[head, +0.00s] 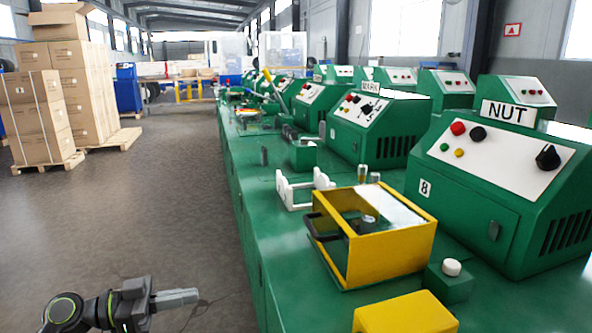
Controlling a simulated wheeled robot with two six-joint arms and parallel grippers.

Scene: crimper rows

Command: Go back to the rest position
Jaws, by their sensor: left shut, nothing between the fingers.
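My left gripper (178,298) shows at the bottom left in the head view. Its fingers are together with nothing between them. It is held over the grey floor, to the left of the green bench (262,235) and apart from it. My right gripper is not in view.
On the bench are a yellow guard box (392,258) with a clear top and dark handle, a yellow block (405,315), a white button on a green box (450,280) and the NUT machine (500,180). Stacked cartons (40,118) stand at the far left. The floor (130,215) is clear.

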